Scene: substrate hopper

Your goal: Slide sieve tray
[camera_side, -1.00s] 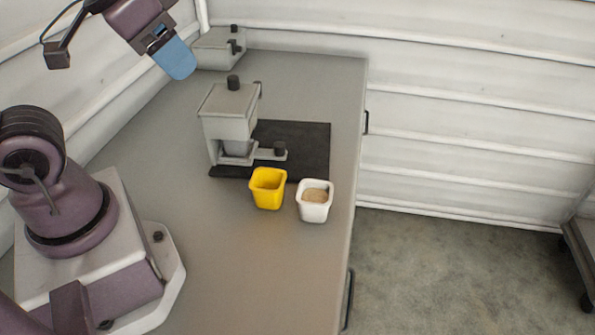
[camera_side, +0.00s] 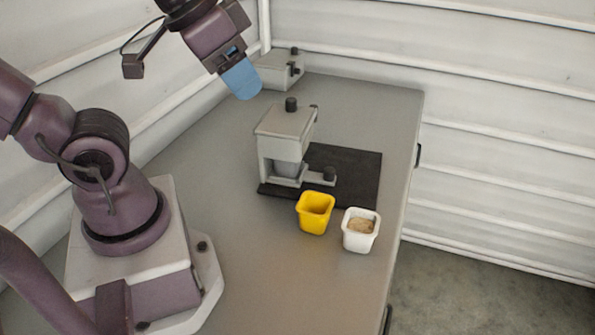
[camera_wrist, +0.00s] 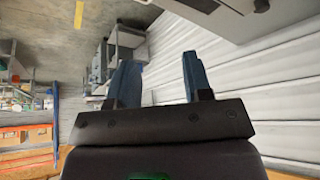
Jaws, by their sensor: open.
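The grey hopper (camera_side: 283,135) stands upright on a black mat (camera_side: 350,165), with a black knob (camera_side: 291,104) on its lid. Low at its right side a flat grey slide, which looks like the sieve tray (camera_side: 317,181), sticks out and carries a black knob (camera_side: 329,174). My gripper (camera_side: 242,82), with blue fingers, is high above the table, up and left of the hopper and apart from it. In the wrist view my gripper (camera_wrist: 160,80) is open, with nothing between its fingers. The hopper and tray cannot be made out in the wrist view.
A yellow cup (camera_side: 314,213) and a white cup (camera_side: 360,231) holding tan grains stand in front of the mat. A second grey box (camera_side: 280,71) with black knobs sits at the back of the table. The table front (camera_side: 260,270) is clear.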

